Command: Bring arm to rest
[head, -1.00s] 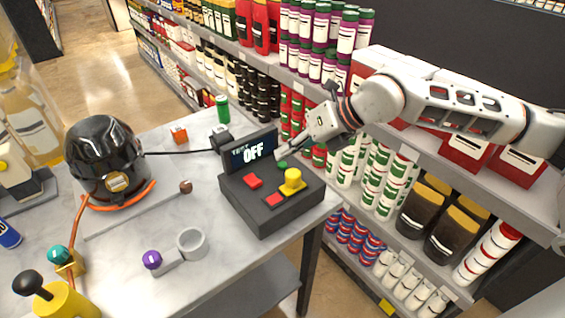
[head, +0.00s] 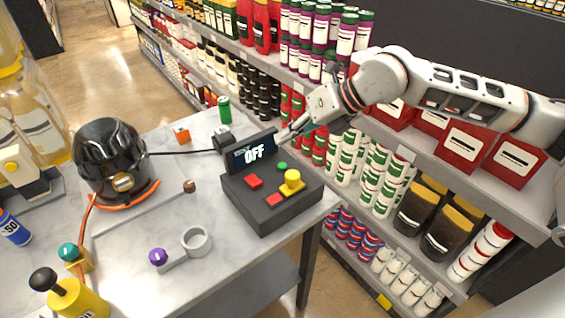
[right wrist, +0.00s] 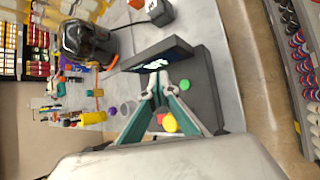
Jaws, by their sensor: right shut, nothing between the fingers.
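My right arm comes in from the right in the head view. My right gripper (head: 290,134) is shut and empty, just above and behind the dark control box (head: 262,218), near the right end of its display (head: 252,152), which reads OFF. The box carries red buttons (head: 255,181), a green button (head: 282,166) and a yellow knob (head: 291,180). In the right wrist view the gripper (right wrist: 156,78) points toward the display, with the green button (right wrist: 185,84) beside it. I cannot tell whether it touches the box. My left gripper is not in view.
A black pump (head: 112,160) with an orange hose stands at the table's left. A purple knob (head: 158,257), a grey ring (head: 196,241), an orange block (head: 182,134) and a green can (head: 224,109) are on the white table (head: 225,280). Stocked shelves (head: 400,152) stand close behind my right arm.

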